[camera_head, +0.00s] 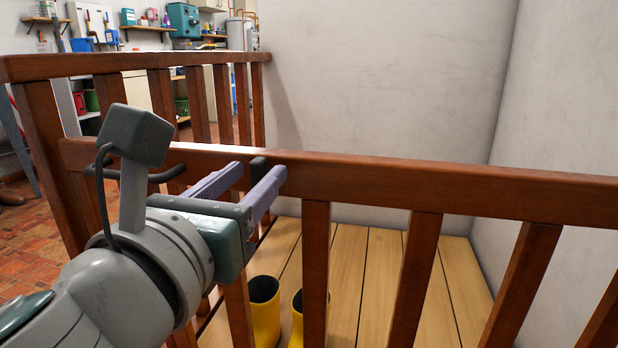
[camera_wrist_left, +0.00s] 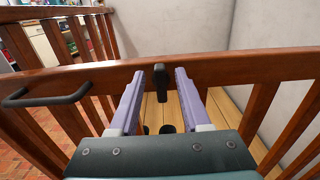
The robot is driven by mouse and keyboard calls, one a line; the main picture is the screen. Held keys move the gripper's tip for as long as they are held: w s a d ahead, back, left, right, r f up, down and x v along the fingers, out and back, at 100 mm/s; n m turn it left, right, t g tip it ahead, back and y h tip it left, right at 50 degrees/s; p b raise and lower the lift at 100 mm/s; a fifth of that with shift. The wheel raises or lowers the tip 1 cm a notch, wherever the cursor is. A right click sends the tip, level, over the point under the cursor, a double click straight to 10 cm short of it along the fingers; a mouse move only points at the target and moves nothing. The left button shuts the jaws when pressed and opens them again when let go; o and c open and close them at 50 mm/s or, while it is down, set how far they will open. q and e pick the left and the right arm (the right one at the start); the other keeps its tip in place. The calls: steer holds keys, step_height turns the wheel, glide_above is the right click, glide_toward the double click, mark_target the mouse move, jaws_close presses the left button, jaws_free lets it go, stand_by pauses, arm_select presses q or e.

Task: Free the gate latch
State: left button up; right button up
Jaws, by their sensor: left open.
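The wooden gate (camera_head: 440,184) is reddish brown, with a top rail and upright slats, and crosses the head view. A small black latch (camera_head: 258,163) stands upright at its top rail. In the left wrist view the latch (camera_wrist_left: 161,77) shows between my finger ends. My left gripper (camera_head: 259,172) is open, with its two purple fingers reaching to the rail on either side of the latch. A gap shows between the latch and each finger in the left wrist view. The lower part of the latch is partly hidden by a finger in the head view. My right gripper is not in view.
A black bar handle (camera_wrist_left: 45,97) is on the gate left of the latch. Yellow boots (camera_head: 265,312) stand on the plank floor (camera_head: 375,290) behind the slats. A grey wall (camera_head: 390,90) closes the back. Another railing (camera_head: 150,62) and shelves stand at the left.

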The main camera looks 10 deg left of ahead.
arm_select(q)
steer(key=shift+w, duration=0.4)
steer(key=shift+c, duration=0.2)
jaws_close()
